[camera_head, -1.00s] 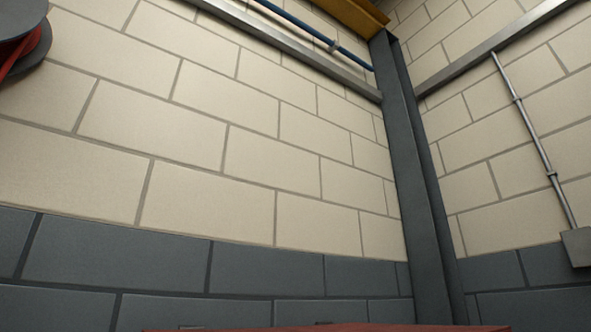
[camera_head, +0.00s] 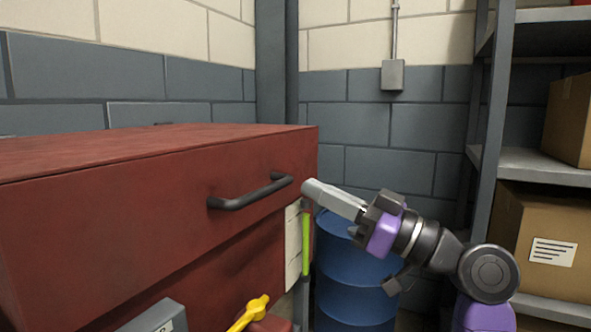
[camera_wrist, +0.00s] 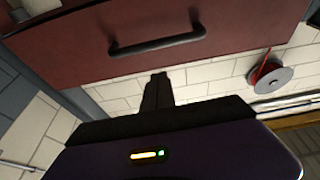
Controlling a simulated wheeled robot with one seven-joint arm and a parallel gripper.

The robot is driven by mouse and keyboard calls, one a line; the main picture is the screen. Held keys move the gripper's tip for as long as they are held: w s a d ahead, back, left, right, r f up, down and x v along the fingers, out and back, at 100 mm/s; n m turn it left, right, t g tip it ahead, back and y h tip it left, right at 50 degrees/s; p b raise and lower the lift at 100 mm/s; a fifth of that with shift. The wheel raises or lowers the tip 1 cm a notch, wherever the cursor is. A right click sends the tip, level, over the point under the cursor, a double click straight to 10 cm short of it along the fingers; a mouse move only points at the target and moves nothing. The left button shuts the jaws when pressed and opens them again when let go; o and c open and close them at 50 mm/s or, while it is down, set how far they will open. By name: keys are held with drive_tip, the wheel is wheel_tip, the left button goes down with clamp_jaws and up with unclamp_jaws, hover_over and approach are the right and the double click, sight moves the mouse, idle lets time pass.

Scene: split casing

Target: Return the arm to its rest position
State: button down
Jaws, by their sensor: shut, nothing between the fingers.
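My arm reaches in from the lower right of the head view. My gripper (camera_head: 308,190) points left, its grey fingers together and empty, with the tips near the right end of a red cabinet's front. The red cabinet (camera_head: 120,220) has a black bar handle (camera_head: 250,192), left of the fingertips and apart from them. In the wrist view the shut gripper (camera_wrist: 158,78) shows dark at the middle, with the handle (camera_wrist: 156,44) beyond its tips. I cannot tell from these frames whether the fingertips touch the cabinet.
A blue drum (camera_head: 352,275) stands behind my arm. A shelf unit with cardboard boxes (camera_head: 548,240) is at the right. A yellow lever (camera_head: 250,315) and a grey box (camera_head: 155,318) are low in front of the cabinet. A red reel (camera_wrist: 268,74) hangs on the wall.

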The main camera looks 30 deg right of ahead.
drive_tip(key=shift+v, duration=1.35)
drive_tip(key=d+m+t+h, duration=0.5)
drive_tip(key=d+m+h, duration=0.2)
drive_tip(key=m+h, duration=0.1)
drive_tip(key=s+f+m+g+h, duration=0.1)
drive_tip(key=s+f+m+h, duration=0.3)
drive_tip(key=f, duration=0.5)
drive_tip(key=s+f+m+g+h, duration=0.1)
drive_tip(key=f+h, duration=0.4)
drive_tip(key=f, duration=0.3)
drive_tip(key=s+a+f+n+g+y, duration=0.2)
drive_tip(key=s+a+f, duration=0.4)
drive_tip(key=s, duration=0.4)
drive_tip(key=s+a+f+n+g+y, duration=0.15)
drive_tip(key=s+a+f, duration=0.25)
drive_tip(key=s+f, duration=0.55)
drive_tip(key=s+a+f+n+g+y, duration=0.25)
drive_tip(key=s+a+f, duration=0.3)
drive_tip(key=s, duration=0.65)
wheel_tip(320, 180, up, 32)
drive_tip(key=h+p, duration=0.1)
drive_tip(key=p, duration=3)
drive_tip(key=shift+w+p, duration=0.3)
drive_tip(key=shift+p, duration=0.1)
drive_tip(key=shift+d+r, duration=0.1)
